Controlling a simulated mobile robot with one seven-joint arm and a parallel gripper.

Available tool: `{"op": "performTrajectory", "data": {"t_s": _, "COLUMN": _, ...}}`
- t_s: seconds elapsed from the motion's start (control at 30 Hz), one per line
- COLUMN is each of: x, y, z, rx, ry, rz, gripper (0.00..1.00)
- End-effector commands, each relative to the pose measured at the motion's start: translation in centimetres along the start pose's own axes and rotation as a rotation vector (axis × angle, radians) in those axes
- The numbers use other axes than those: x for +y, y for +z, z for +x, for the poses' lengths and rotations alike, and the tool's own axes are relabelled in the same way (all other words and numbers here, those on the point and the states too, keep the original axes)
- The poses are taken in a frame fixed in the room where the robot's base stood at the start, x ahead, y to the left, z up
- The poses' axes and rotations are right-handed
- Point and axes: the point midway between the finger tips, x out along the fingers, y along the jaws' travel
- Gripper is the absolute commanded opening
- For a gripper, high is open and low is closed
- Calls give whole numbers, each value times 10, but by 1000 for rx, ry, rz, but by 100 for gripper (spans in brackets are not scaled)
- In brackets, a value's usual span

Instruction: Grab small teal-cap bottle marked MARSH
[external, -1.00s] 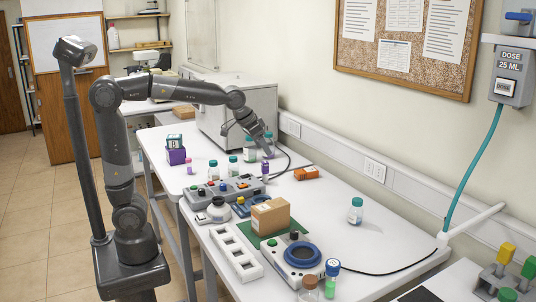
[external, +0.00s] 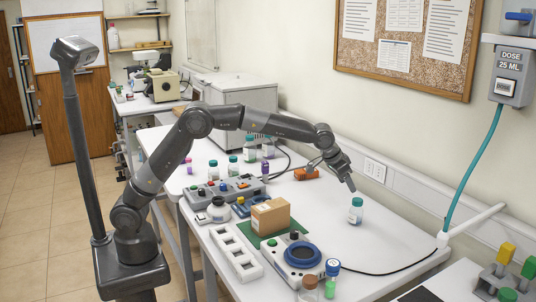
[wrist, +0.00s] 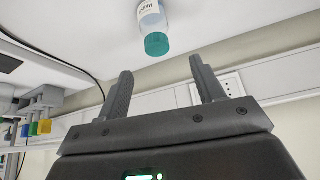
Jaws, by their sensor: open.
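A small teal-cap bottle (external: 355,212) stands upright on the right part of the white table, alone. In the wrist view the same kind of bottle (wrist: 153,22) shows upside down in the picture, with a teal cap and a label whose text I cannot read fully. My gripper (external: 351,187) is just above and slightly left of this bottle, pointing down at it. In the wrist view my gripper (wrist: 158,85) has its fingers apart, with nothing between them. The bottle's cap lies beyond the fingertips.
A cardboard box (external: 270,217) and a device with a blue ring (external: 300,254) are left of the lone bottle. A wall socket (external: 375,170) is behind it.

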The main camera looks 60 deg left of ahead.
Motion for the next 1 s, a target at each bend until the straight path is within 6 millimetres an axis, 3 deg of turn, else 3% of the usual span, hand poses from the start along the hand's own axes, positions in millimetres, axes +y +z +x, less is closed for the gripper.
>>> {"op": "performTrajectory", "data": {"t_s": 0.3, "x": 1, "y": 0, "z": 47, "rx": -2, "ry": 0, "rz": 0, "gripper": 62}}
{"op": "performTrajectory", "data": {"t_s": 0.47, "x": 1, "y": -1, "z": 56, "rx": -1, "ry": 0, "rz": 1, "gripper": 62}}
{"op": "performTrajectory", "data": {"t_s": 0.83, "x": 6, "y": -5, "z": 99, "rx": -3, "ry": 0, "rz": 1, "gripper": 62}}
{"op": "performTrajectory", "data": {"t_s": 1.0, "x": 6, "y": -6, "z": 104, "rx": 0, "ry": 0, "rz": 0, "gripper": 62}}
